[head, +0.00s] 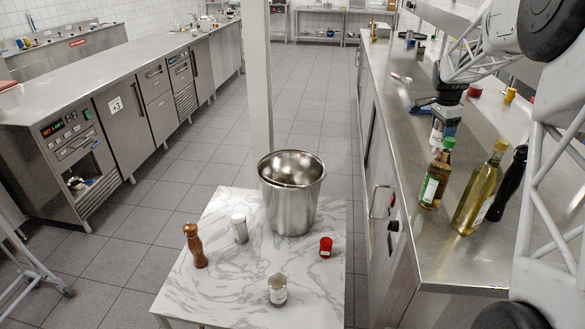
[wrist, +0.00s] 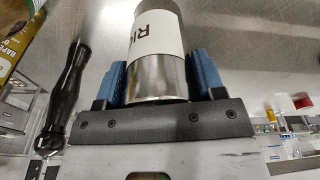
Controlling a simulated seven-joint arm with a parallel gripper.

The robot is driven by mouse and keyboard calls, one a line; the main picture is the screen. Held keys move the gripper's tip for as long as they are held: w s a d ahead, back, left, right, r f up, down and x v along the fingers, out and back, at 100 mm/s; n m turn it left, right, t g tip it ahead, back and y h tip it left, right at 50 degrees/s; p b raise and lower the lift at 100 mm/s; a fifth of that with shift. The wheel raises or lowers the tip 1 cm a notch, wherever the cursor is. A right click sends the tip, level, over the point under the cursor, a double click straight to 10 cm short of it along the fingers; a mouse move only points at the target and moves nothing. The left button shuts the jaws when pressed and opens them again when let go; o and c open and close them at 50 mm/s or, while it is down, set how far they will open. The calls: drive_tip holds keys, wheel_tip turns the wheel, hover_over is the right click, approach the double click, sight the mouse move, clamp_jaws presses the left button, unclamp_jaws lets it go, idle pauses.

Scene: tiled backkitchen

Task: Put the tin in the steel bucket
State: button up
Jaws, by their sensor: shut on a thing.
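The tin (wrist: 158,50) is a steel cylinder with a white label with dark lettering. In the wrist view it sits between the two blue fingers of my gripper (wrist: 160,78), which is shut on it. In the head view my gripper (head: 437,116) is over the steel counter at the right, with part of the tin (head: 436,133) showing between the fingers. I cannot tell whether the tin touches the counter. The steel bucket (head: 291,205) stands upright on a marble-topped table, left of and nearer than my gripper. Its visible inside looks empty; its floor is hidden.
Bottles (head: 436,175) (head: 480,190) stand on the counter (head: 440,255) close before my gripper. A pale post rises behind the bucket.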

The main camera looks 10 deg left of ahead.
drive_tip(key=w+a+f+n, duration=0.15)
drive_tip(key=a+f, duration=0.25)
drive_tip(key=a, duration=1)
drive_tip(key=w+a+f, duration=0.2)
drive_tip(key=a+f, duration=0.2)
drive_tip(key=a, duration=1)
drive_tip(key=w+a+f+n, duration=0.15)
drive_tip(key=a+f, duration=0.25)
drive_tip(key=a, duration=1)
drive_tip(key=s+a+f+n, duration=0.1)
drive_tip(key=s+a+f, duration=0.1)
drive_tip(key=f, duration=0.3)
drive_tip(key=s+a+f+n, duration=0.1)
drive_tip(key=a+f+n, duration=0.1)
drive_tip(key=f, duration=0.3)
drive_tip(key=shift+s+a+t+y, duration=0.3)
drive_tip(key=shift+s+a+t, duration=0.1)
drive_tip(key=shift+a, duration=0.15)
drive_tip(key=shift+f, duration=0.1)
wheel_tip(320, 180, down, 14)
drive_tip(key=shift+f, duration=1.95)
drive_tip(key=shift+f, duration=0.15)
